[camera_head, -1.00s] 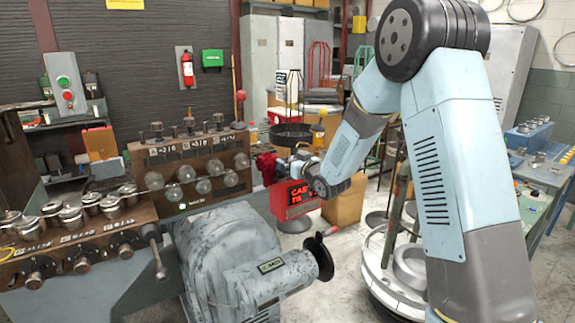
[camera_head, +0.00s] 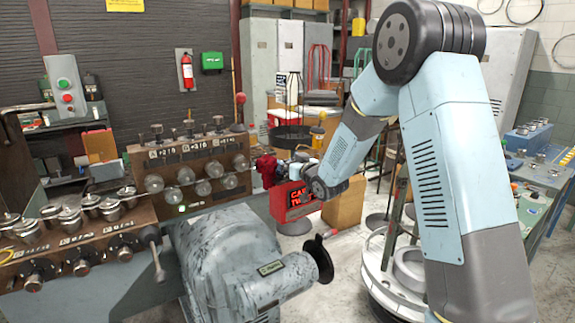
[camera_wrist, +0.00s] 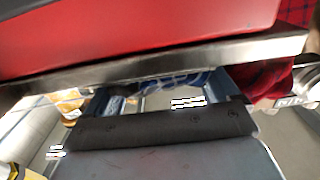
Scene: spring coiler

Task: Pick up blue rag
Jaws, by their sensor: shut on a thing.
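The blue rag (camera_wrist: 182,82) shows in the wrist view as a small strip of blue patterned cloth between my fingertips, under a metal edge. Most of it is hidden. My gripper (camera_wrist: 165,92) is shut on it. In the head view my gripper (camera_head: 287,170) is beside the right end of the brown control panel, and I cannot make out the blue rag there. A red rag (camera_head: 266,168) hangs at that end, just left of my gripper. A red plaid cloth (camera_wrist: 268,82) shows right of my fingers in the wrist view.
A large red body with a metal edge (camera_wrist: 150,62) lies close across the fingers in the wrist view. In the head view, a red box (camera_head: 290,203) stands below my gripper, and the grey machine (camera_head: 225,250) is in front. A cardboard box (camera_head: 345,203) stands to the right.

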